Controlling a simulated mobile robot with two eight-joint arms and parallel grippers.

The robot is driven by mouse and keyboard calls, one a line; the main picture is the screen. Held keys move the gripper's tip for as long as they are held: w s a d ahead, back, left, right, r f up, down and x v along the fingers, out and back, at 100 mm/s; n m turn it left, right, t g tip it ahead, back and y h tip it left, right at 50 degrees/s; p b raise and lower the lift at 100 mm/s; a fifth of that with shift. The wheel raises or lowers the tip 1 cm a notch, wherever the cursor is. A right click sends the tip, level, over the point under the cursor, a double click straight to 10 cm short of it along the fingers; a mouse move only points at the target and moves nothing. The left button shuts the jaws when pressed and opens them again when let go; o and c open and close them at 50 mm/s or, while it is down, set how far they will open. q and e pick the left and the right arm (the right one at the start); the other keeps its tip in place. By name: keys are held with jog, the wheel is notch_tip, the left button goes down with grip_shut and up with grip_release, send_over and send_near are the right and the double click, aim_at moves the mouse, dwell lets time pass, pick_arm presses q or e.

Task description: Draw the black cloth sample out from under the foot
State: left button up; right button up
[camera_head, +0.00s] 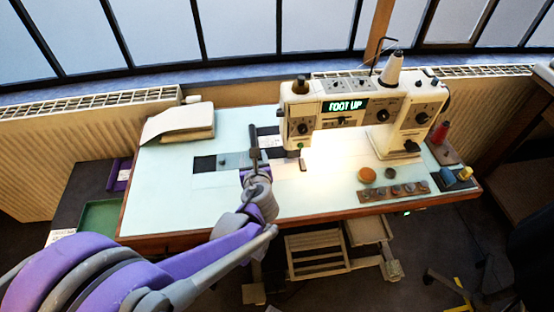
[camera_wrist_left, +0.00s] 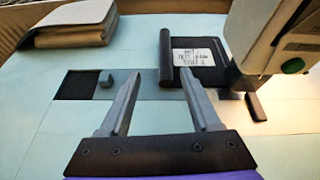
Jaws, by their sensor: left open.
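A black flat piece with a white handwritten label, which looks like the cloth sample (camera_wrist_left: 212,74), lies on the pale table beside the sewing machine head; it also shows in the head view (camera_head: 270,141). A thick dark roll or bar runs along its left edge. Its right edge passes close to the machine head, and I cannot tell how much lies under the foot. The sewing machine (camera_head: 300,112) displays "FOOT UP". My left gripper (camera_wrist_left: 161,76) is open and empty, in front of the black piece, its fingers pointing towards it. My right gripper is not in view.
A stack of pale cloth or paper (camera_head: 180,122) lies at the back left. Round pieces on a strip (camera_head: 395,190) lie at the front right. The front left tabletop is clear.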

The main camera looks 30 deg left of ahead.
aim_at(254, 142)
pick_arm(q)
jog(key=shift+w+d+f+m, duration=0.1)
jog(key=shift+w+d+m, duration=0.15)
jog(key=shift+w+m, duration=0.25)
jog(key=shift+a, duration=0.1)
jog(key=b+x, duration=0.1)
jog(key=x, duration=0.9)
jog(key=shift+w+a+f+b, duration=0.15)
jog(key=shift+w+f+b, duration=0.05)
jog(key=shift+w+b, duration=0.15)
jog(key=shift+s, duration=0.1)
grip_shut()
